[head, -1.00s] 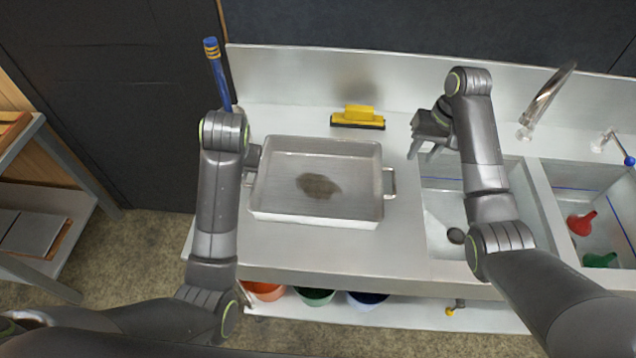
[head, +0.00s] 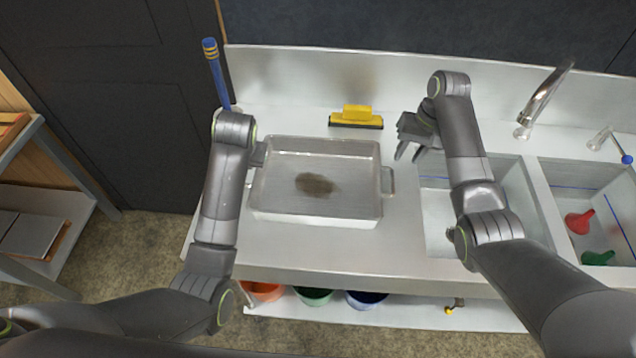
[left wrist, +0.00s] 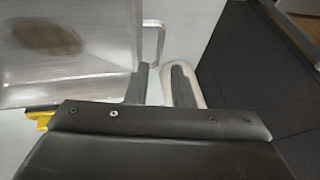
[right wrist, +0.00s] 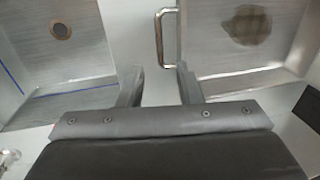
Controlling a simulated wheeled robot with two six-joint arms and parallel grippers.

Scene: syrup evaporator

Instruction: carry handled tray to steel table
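The handled tray (head: 314,209) is a shallow rectangular steel pan with a dark brown stain on its floor. It sits flat on the steel counter left of the sinks. Its right handle (head: 388,180) shows in the head view; my left arm hides the left one there. My left gripper (head: 260,156) is open at the tray's left side. In the left wrist view the left handle (left wrist: 158,42) lies just past the fingertips. My right gripper (head: 409,152) is open above the counter, right of the tray. In the right wrist view the right handle (right wrist: 161,38) lies beyond the open fingers.
A yellow squeegee-like tool (head: 357,113) lies behind the tray. A blue-handled tool (head: 215,70) stands at the back left. Two sink basins (head: 436,215) are on the right, with a faucet (head: 541,100) behind. A grey-framed shelf unit (head: 75,200) stands at far left across open floor.

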